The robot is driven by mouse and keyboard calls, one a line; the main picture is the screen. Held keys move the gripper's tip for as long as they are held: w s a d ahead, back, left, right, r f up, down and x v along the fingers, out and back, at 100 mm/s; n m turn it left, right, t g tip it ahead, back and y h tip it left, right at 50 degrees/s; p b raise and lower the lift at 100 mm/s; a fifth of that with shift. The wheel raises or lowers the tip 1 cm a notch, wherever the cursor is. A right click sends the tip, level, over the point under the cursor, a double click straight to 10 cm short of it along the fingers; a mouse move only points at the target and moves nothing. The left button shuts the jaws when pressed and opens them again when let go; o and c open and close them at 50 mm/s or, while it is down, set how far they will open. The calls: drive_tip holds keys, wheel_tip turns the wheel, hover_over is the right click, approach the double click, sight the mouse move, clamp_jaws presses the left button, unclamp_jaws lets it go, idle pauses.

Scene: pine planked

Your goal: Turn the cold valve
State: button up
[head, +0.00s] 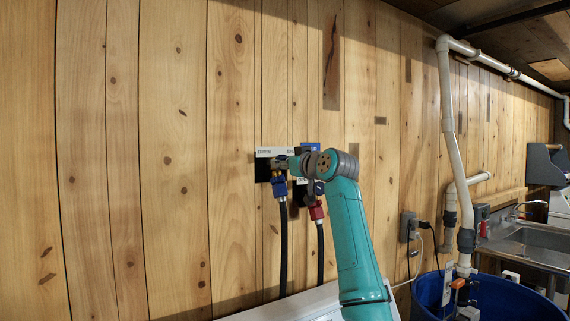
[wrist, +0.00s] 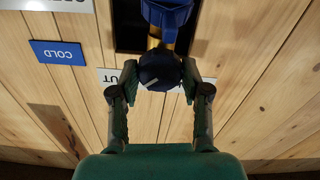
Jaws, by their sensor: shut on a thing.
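The cold valve has a dark blue round knob (wrist: 158,72) with a white pointer line, seen in the wrist view. My gripper (wrist: 160,76) has one finger on each side of the knob and is shut on it. A blue hose fitting (wrist: 167,14) sits beside the knob in the wrist view; it also shows in the head view (head: 279,187). A blue COLD label (wrist: 57,52) appears upside down in the wrist view. In the head view my gripper (head: 284,164) is at the wall box, and my arm hides much of the valve.
A red fitting (head: 316,210) with a dark hose hangs right of the blue one. White pipes (head: 448,120), a wall outlet (head: 408,227), a blue barrel (head: 490,300) and a metal sink (head: 530,245) stand to the right. The planked wall at left is bare.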

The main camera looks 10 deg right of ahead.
drive_tip(key=shift+n, duration=3.9)
drive_tip(key=o, duration=1.1)
drive_tip(key=shift+o, duration=0.2)
drive_tip(key=shift+s, duration=0.1)
drive_tip(key=v, duration=1.2)
